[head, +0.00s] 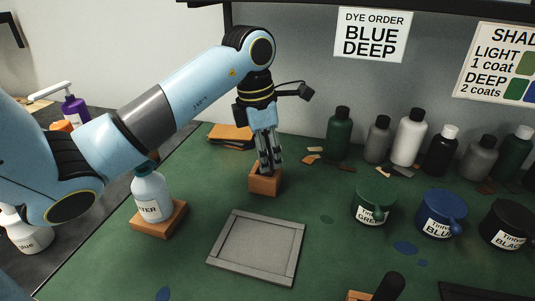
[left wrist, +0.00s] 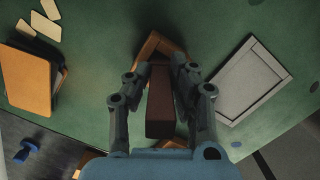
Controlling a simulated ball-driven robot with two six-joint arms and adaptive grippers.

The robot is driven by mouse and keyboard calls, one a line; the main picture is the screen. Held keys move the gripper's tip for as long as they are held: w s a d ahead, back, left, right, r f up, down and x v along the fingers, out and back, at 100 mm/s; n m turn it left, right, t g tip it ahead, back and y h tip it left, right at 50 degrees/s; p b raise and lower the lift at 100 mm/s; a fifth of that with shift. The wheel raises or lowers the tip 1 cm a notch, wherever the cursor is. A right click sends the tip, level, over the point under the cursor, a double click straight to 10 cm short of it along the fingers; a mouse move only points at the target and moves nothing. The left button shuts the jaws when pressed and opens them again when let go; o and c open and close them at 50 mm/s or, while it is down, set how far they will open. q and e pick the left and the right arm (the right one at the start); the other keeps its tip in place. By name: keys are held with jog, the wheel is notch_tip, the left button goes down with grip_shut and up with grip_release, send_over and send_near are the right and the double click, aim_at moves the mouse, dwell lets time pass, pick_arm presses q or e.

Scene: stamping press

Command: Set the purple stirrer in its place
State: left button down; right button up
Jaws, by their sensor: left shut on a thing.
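My left gripper (head: 267,165) points down over a small wooden block (head: 264,187) on the green mat. In the left wrist view, its fingers (left wrist: 160,85) are shut on a dark reddish-brown bar (left wrist: 160,115). I cannot tell from its colour whether this bar is the purple stirrer. The wooden block also shows in the left wrist view (left wrist: 148,45), just beyond the bar's far end. The fingers hide most of the bar in the head view, and I cannot tell whether it touches the block. My right gripper is not in view.
A grey framed panel (head: 216,249) lies in front. A water bottle (head: 150,190) stands on a wooden block at left. Tinted pots, green (head: 373,197), blue (head: 437,210) and black (head: 505,222), stand right, with several bottles behind. A purple bottle (head: 75,110) stands far left.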

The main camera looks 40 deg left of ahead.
pick_arm(q)
jog(key=c, duration=1.1)
grip_release()
jog(key=r, duration=0.5)
jog(key=s+r, duration=0.1)
jog(key=r, duration=0.1)
jog(key=shift+a+r, duration=0.2)
jog(key=shift+a, duration=0.1)
